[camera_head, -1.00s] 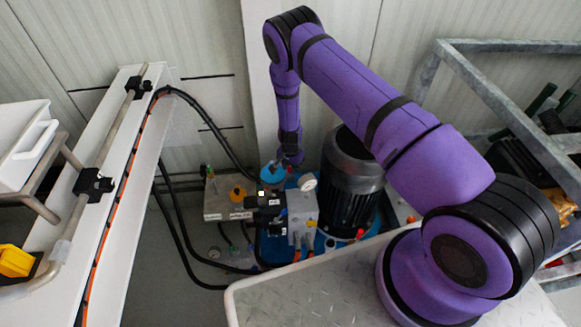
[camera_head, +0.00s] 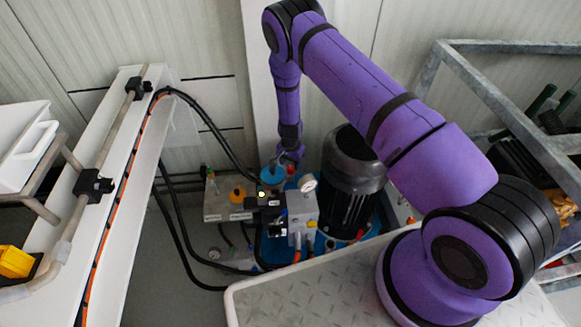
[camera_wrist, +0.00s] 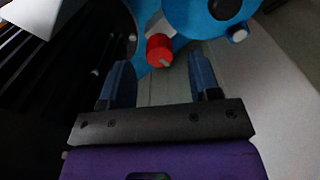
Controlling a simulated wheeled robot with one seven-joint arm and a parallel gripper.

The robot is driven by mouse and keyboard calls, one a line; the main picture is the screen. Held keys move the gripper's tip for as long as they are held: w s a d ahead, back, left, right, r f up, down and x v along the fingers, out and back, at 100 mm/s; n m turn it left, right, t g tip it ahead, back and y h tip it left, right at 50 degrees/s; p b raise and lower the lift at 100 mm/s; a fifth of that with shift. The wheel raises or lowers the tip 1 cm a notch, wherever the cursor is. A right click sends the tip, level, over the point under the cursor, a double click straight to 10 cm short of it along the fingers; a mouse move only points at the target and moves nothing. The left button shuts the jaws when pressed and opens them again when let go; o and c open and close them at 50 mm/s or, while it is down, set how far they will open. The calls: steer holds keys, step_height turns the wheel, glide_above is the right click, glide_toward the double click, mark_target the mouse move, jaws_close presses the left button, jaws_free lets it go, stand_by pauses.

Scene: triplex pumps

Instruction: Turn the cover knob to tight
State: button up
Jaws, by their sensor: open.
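A red knob (camera_wrist: 159,50) with a pale mark on its end shows in the wrist view, beside blue parts of the pump unit. A small red spot (camera_head: 291,169) in the head view, near the gripper, looks like the same knob. My gripper (camera_wrist: 160,68) is open, its two blue fingers apart. The knob lies just beyond the fingertips, roughly midway between them, and I see no contact. In the head view, the gripper (camera_head: 288,158) points down at the pump unit, and its fingers are too small to make out. The knob's turn position is unclear.
A dark finned motor (camera_head: 352,185) stands right of the gripper. A round gauge (camera_head: 308,182), a blue cap (camera_head: 272,174), an orange knob (camera_head: 237,194) and a valve block (camera_head: 301,212) crowd the spot. Black hoses (camera_head: 177,205) run left. A metal frame (camera_head: 500,105) stands right.

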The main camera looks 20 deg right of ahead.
step_height(320, 180, up, 8)
stand_by(0.7)
step_height(320, 180, up, 24)
steer(key=n+t+y, duration=0.1)
steer(key=n, duration=0.1)
glide_above(290, 167)
steer(key=s+d+r+n+t+y, duration=0.1)
steer(key=s+r, duration=0.3)
steer(key=r, duration=0.5)
steer(key=s+d+r+n, duration=0.1)
steer(key=s+r, duration=0.4)
steer(key=r, duration=0.3)
steer(key=s+d+r+n+t, duration=0.2)
steer(key=s+d+r+n, duration=0.1)
steer(key=s+r, duration=1.1)
steer(key=s+d+r+n+t+h, duration=0.1)
steer(key=s+d+n+h, duration=0.1)
steer(key=s, duration=1.4)
steer(key=shift+s, duration=0.15)
